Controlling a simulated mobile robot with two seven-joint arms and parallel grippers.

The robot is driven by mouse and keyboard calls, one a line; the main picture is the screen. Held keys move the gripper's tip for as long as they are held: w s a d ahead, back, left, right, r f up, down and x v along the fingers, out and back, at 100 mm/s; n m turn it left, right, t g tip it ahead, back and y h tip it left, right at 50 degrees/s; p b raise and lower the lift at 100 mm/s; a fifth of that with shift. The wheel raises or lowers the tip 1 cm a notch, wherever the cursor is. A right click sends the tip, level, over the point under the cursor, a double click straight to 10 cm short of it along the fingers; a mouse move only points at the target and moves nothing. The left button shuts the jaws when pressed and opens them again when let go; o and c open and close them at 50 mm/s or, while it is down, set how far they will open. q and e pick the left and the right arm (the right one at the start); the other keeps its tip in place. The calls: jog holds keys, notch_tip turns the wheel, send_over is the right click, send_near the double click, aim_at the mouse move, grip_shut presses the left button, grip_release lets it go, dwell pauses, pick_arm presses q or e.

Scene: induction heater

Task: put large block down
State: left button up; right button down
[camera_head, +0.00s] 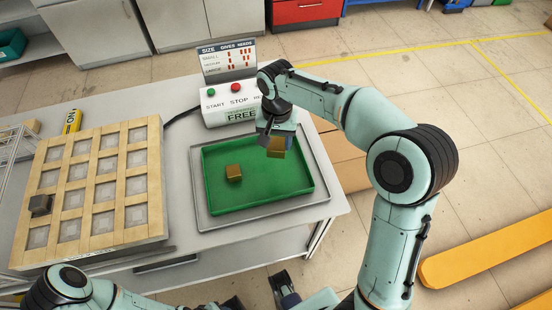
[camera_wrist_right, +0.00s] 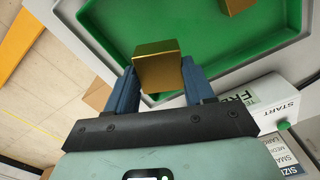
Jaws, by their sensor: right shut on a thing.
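My right gripper (camera_head: 274,142) is shut on a gold block (camera_wrist_right: 158,65), pinched between its two blue fingers. In the head view the held block (camera_head: 276,150) is over the back right part of the green tray (camera_head: 285,194); its exact height above the floor of the tray is hard to tell. Another gold block (camera_head: 233,172) rests in the left half of the tray, and its edge shows in the right wrist view (camera_wrist_right: 237,5). My left arm shows at the bottom left of the head view; the state of its gripper is unclear.
A wooden grid rack (camera_head: 105,188) with a dark block (camera_head: 40,204) stands left of the tray. Behind the tray are a start/stop control box (camera_head: 229,107) and a size sign (camera_head: 227,60). The front middle of the tray is clear.

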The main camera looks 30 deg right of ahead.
aim_at(277, 144)
notch_tip(277, 144, down, 8)
jog(key=shift+f+b, duration=0.25)
jog(key=shift+b, duration=0.2)
jog(key=shift+f, duration=0.15)
jog(key=shift+c, duration=2.1)
grip_release()
notch_tip(277, 144, up, 12)
jog(key=shift+r+p, duration=0.2)
jog(key=shift+p, duration=0.7)
